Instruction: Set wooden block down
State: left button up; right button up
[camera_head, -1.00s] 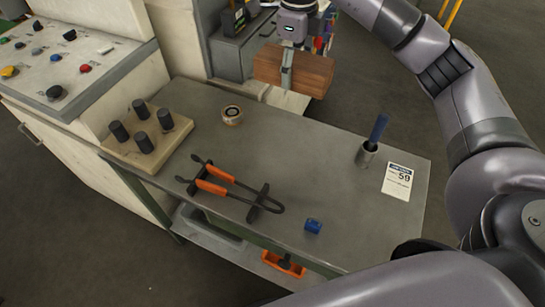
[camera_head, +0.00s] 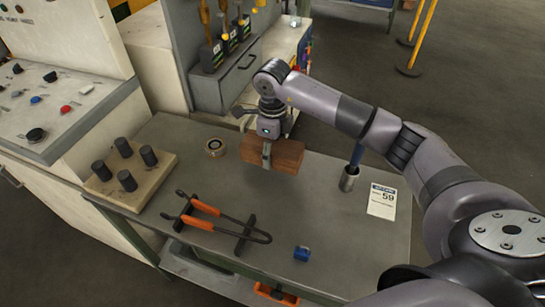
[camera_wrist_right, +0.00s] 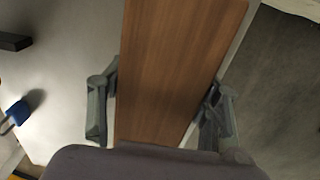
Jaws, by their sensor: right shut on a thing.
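The wooden block (camera_head: 287,155) is a reddish-brown bar near the back edge of the grey worktable (camera_head: 205,255). My right gripper (camera_head: 267,158) is shut on the block from above, around its middle. In the right wrist view the block (camera_wrist_right: 175,75) runs between the two fingers (camera_wrist_right: 160,115), with the grey tabletop on its left and darker floor on its right. I cannot tell whether the block's underside touches the table. My left gripper is not in view.
A tape roll (camera_head: 215,147) lies left of the block. Orange-handled tongs (camera_head: 205,215) and a blue item (camera_head: 302,253) lie nearer me. The tabletop between them is clear.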

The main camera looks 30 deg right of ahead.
notch_tip(320, 180, down, 3)
jog(key=shift+f, duration=0.1)
jog(key=o, duration=1)
jog(key=shift+f, duration=0.2)
jog(key=o, duration=0.5)
jog(key=shift+r, duration=0.1)
